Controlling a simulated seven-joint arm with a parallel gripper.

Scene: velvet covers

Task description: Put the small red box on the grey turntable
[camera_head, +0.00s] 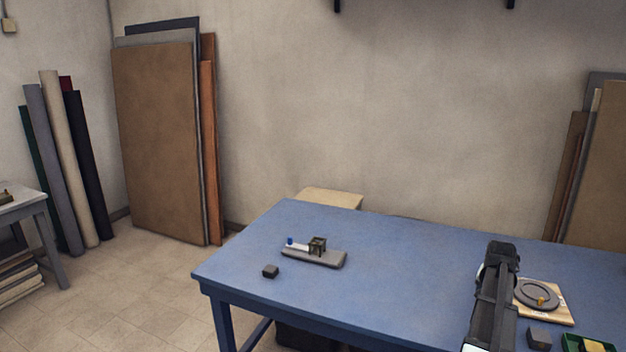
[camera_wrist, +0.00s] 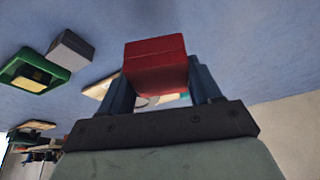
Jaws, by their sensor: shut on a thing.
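The small red box (camera_wrist: 156,63) is held between the two blue-grey fingers of my gripper (camera_wrist: 158,82) in the wrist view. My gripper is shut on it. In the head view the red box cannot be seen, and my dark arm rises over the right part of the blue table. The grey turntable (camera_head: 531,290) lies on a light wooden board (camera_head: 562,311), just right of my arm. A small orange-yellow piece (camera_head: 541,301) shows at its front. In the wrist view the board (camera_wrist: 97,90) is mostly hidden behind the red box and the fingers.
On the blue table (camera_head: 400,275), a dark block (camera_head: 538,338) and a green tray (camera_head: 572,342) with a yellow piece stand front right. The table's middle is clear.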

